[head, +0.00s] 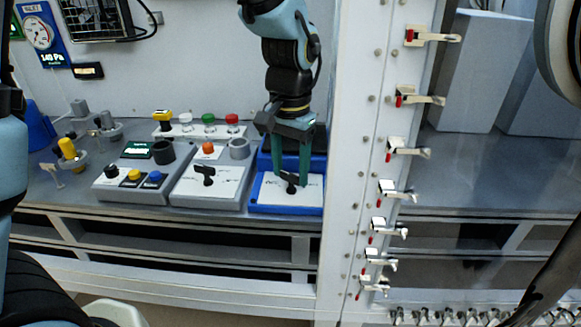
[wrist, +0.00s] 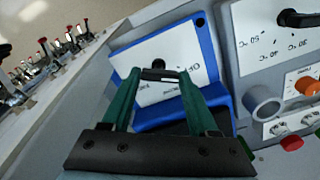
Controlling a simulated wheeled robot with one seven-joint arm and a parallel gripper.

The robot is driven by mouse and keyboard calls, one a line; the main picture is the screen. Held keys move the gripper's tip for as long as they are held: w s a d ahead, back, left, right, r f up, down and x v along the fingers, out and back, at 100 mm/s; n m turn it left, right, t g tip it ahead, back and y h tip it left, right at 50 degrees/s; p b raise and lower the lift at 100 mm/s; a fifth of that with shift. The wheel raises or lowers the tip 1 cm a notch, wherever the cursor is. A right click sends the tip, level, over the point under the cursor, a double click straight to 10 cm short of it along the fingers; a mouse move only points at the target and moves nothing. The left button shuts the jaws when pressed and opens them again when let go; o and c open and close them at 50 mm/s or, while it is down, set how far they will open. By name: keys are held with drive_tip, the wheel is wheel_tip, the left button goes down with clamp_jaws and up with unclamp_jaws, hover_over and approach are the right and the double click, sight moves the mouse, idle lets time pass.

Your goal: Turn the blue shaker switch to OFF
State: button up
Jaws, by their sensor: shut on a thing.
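The blue shaker (head: 289,209) stands on the bench with a white, printed face plate on top; it also shows in the wrist view (wrist: 207,48). Its black switch (head: 291,187) sits on the plate, and in the wrist view the switch (wrist: 157,65) shows between my fingertips. My gripper (head: 291,178) points down over the plate, its green fingers shut on the switch. Part of the switch is hidden by the fingers. The print on the plate is partly covered and too small to read fully, so I cannot tell the switch's setting.
Left of the shaker stands a grey unit (head: 236,191) with a black knob, an orange button and a grey ring. Further left is a grey box (head: 118,189) with coloured buttons. A white post (head: 352,215) with red-tipped latches rises close on the right.

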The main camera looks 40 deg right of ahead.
sight(290, 174)
drive_tip(key=o, duration=1.4)
drive_tip(key=shift+r, duration=0.1)
wheel_tip(290, 174, up, 11)
drive_tip(key=shift+f+b, duration=0.15)
drive_tip(key=shift+b, duration=0.65)
drive_tip(key=w+a+f+n, duration=0.2)
drive_tip(key=w+a, duration=0.2)
drive_tip(key=a, duration=0.1)
drive_tip(key=w+a+f+n, duration=0.1)
drive_tip(key=w+a+f, duration=0.1)
drive_tip(key=w+a, duration=0.2)
drive_tip(key=w+a+f+n, duration=0.2)
drive_tip(key=w+a, duration=0.1)
drive_tip(key=a, duration=0.3)
drive_tip(key=shift+w+n, duration=0.3)
drive_tip(key=shift+w, duration=0.1)
drive_tip(key=a+f+n, duration=0.2)
drive_tip(key=a, duration=0.5)
drive_tip(key=a+f+n+t, duration=0.1)
drive_tip(key=a+f+n, duration=0.1)
drive_tip(key=a, duration=0.4)
drive_tip(key=a+f+n, duration=0.2)
drive_tip(key=a, duration=0.5)
drive_tip(key=shift+w+a+f+n+t, duration=0.1)
drive_tip(key=shift+w+a+n+t, duration=0.2)
drive_tip(key=shift+n, duration=0.1)
